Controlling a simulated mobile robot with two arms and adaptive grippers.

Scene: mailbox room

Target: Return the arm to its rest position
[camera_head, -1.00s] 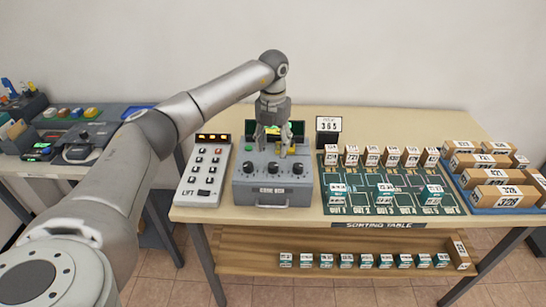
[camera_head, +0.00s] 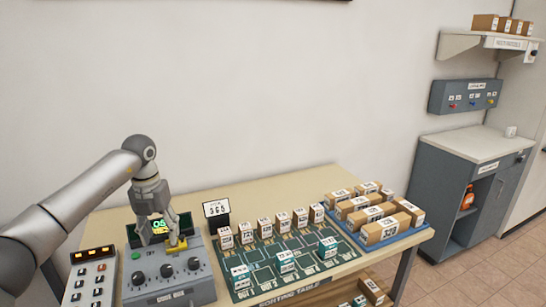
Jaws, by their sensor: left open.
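My left arm comes in from the left and reaches over the sorting table (camera_head: 285,189). My left gripper (camera_head: 162,241) is open and points down over the grey control box (camera_head: 170,272) with dark knobs. Its fingers are close to a yellow part (camera_head: 178,244) and a green button (camera_head: 136,255) on top of the box. I cannot tell whether the fingers touch the yellow part. A small lit screen (camera_head: 160,226) shows partly behind the fingers. My right gripper is not in view.
A keypad panel (camera_head: 90,284) stands left of the box. A number sign (camera_head: 216,209), a green sorting mat (camera_head: 262,262) with small boxes, and a blue tray (camera_head: 400,238) of parcels stand to the right. A grey cabinet (camera_head: 448,180) is at far right. Space above the table is clear.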

